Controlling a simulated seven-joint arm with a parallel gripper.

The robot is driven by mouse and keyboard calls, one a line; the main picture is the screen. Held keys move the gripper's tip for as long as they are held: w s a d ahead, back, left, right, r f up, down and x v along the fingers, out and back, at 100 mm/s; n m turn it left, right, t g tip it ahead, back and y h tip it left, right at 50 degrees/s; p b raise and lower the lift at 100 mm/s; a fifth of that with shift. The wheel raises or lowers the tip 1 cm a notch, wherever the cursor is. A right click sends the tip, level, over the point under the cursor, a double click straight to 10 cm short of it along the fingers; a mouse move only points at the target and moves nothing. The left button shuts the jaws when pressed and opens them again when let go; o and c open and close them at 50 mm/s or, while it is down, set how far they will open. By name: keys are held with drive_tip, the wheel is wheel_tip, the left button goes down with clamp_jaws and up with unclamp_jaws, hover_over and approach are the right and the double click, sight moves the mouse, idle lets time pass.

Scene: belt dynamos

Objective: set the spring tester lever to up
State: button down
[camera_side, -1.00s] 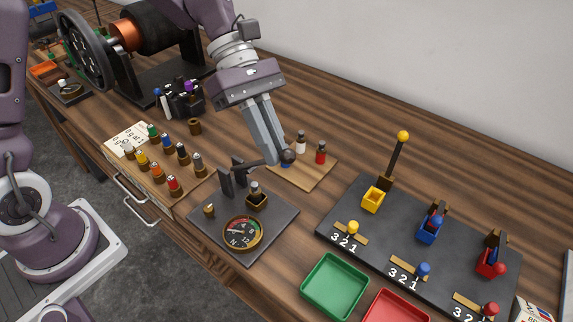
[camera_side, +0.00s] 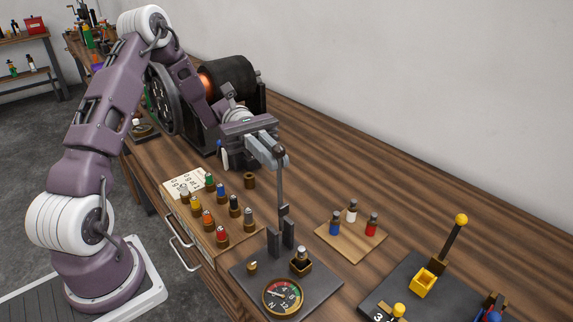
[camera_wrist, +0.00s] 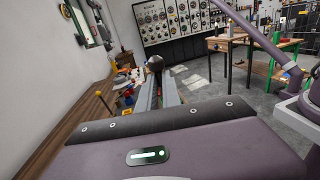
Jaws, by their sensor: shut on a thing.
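The spring tester (camera_side: 245,285) is a dark base plate on the bench in the side view, with a round dial (camera_side: 283,296) at its front and two dark upright posts. Its lever (camera_side: 280,190) stands nearly upright from between the posts, with a dark ball knob at its top. My gripper (camera_side: 275,147) is shut on the lever near the knob. In the wrist view the dark knob (camera_wrist: 155,63) shows at the ends of my fingers. A small brass and dark brown holder with a silver-topped piece (camera_side: 300,260) sits on the base plate behind the dial.
A panel with a yellow-knobbed lever (camera_side: 461,220) is at the lower right. The big dynamo (camera_side: 232,85) stands behind my gripper. The bench's back right is clear.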

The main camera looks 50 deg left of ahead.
drive_tip(key=shift+a+f+m+h, duration=0.2)
drive_tip(key=shift+a+h, duration=0.25)
drive_tip(key=shift+a, duration=0.2)
drive_tip(key=shift+a+f+m+h, duration=0.1)
drive_tip(key=shift+a+f+h, duration=0.05)
drive_tip(key=shift+a+h, duration=0.4)
drive_tip(key=shift+a, duration=0.15)
drive_tip(key=c, duration=1.5)
unclamp_jaws()
drive_tip(key=shift+c, duration=0.2)
